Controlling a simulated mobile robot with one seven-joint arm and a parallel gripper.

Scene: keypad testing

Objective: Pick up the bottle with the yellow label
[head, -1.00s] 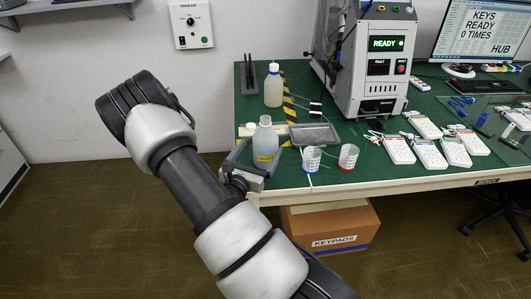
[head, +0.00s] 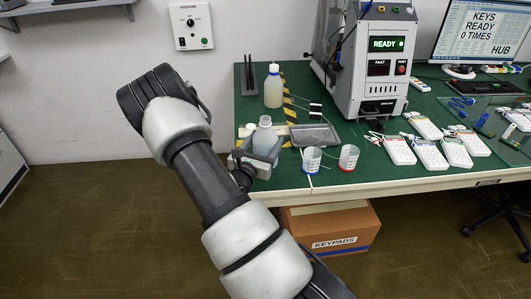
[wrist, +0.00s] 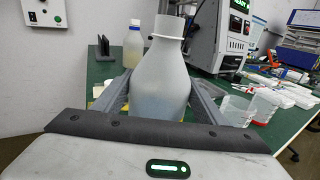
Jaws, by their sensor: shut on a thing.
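A translucent bottle without a cap (head: 265,137) stands upright at the near left corner of the green bench. My gripper (head: 262,152) reaches it from the front and is shut on its body. The wrist view shows the bottle (wrist: 160,85) upright between the two fingers, one on each side. Its yellow label is hidden now by my gripper. I cannot tell whether its base touches the bench.
A grey tray (head: 316,136) lies behind and right of the held bottle. Two clear cups, one blue-based (head: 312,159) and one red-based (head: 348,157), stand close to its right. A test machine (head: 378,65) stands at the back, with several keypads (head: 428,154) on the right.

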